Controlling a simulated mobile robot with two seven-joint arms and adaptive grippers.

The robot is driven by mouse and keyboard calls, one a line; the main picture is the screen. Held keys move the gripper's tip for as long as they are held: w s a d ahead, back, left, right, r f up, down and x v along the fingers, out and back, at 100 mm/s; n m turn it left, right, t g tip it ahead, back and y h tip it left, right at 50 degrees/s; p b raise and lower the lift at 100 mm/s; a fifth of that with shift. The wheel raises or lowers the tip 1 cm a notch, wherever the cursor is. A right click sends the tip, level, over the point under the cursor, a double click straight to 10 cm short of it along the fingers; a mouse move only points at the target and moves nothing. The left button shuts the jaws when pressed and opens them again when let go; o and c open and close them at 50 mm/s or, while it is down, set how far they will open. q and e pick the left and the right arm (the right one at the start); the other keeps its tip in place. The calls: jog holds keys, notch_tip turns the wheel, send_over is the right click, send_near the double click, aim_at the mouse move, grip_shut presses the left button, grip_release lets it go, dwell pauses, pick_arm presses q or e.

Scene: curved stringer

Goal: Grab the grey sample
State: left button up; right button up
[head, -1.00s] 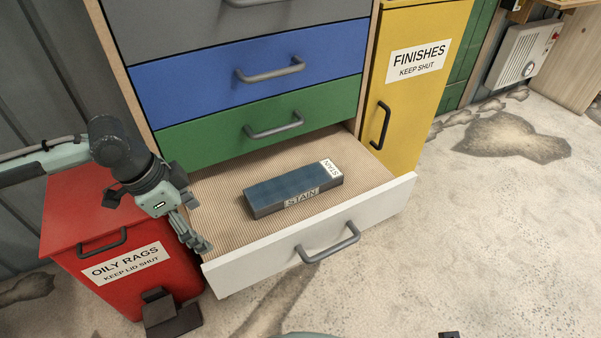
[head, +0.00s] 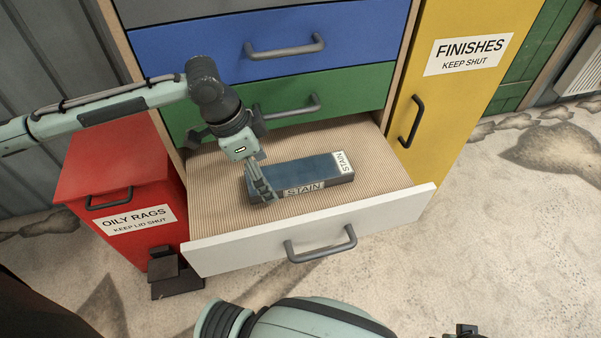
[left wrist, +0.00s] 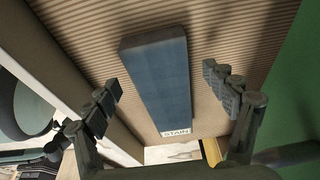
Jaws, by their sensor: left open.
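The sample is a long block (head: 305,168) with a blue-grey top, grey sides and white STAIN labels. It lies flat in the open white-fronted drawer (head: 210,210), on a ribbed tan liner. My left gripper (head: 262,190) is over the block's left end in the head view and hides part of it. In the left wrist view the block (left wrist: 160,85) lies between the two spread fingers of the left gripper (left wrist: 162,80), with gaps on both sides. The gripper is open and empty.
A green drawer (head: 350,92) and a blue drawer (head: 200,50) are shut above. A red OILY RAGS bin (head: 110,165) stands left, a yellow FINISHES cabinet (head: 455,95) right. The liner right of the block is bare.

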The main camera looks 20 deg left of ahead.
aim_at(299, 172)
pick_arm(q)
jog(key=w+d, duration=0.2)
jog(key=d, duration=0.1)
jog(key=w+d, duration=0.1)
jog(key=d, duration=0.1)
jog(key=shift+w+d, duration=0.15)
jog(key=shift+w, duration=0.1)
jog(key=shift+w+d+f, duration=0.15)
jog(key=shift+f, duration=0.5)
jog(key=shift+c, duration=0.2)
jog(key=c, duration=1.4)
jog(key=shift+r, duration=0.15)
